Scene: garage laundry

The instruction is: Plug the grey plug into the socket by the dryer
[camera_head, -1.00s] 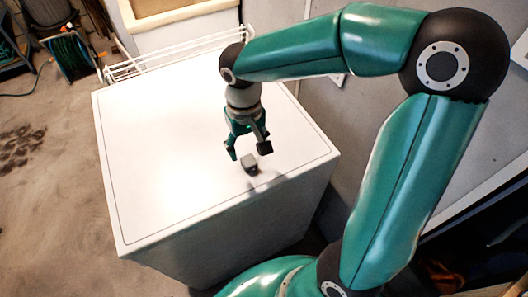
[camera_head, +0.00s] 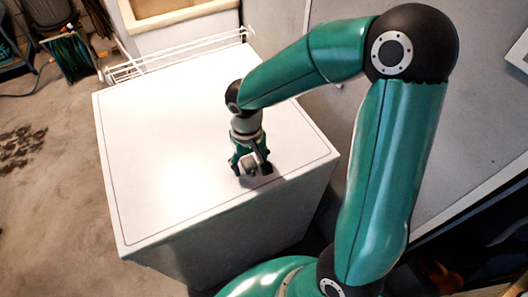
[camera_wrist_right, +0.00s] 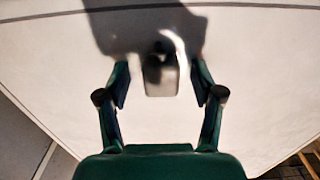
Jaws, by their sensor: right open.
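The grey plug (camera_head: 250,169) lies on the white top of the dryer (camera_head: 170,150), near its front right edge. In the right wrist view the plug (camera_wrist_right: 160,72) sits between the two fingertips, with bare white surface showing on both sides of it. My right gripper (camera_head: 252,170) is open and low over the top, its fingers on either side of the plug; in the wrist view the gripper (camera_wrist_right: 160,85) shows a gap to the plug on each side. My left gripper is not in view. I cannot make out the socket.
A white wire rack (camera_head: 175,57) stands behind the appliance. A green hose reel (camera_head: 72,57) is at the back left. The rest of the white top is clear, and a grey wall (camera_head: 330,125) rises to the right.

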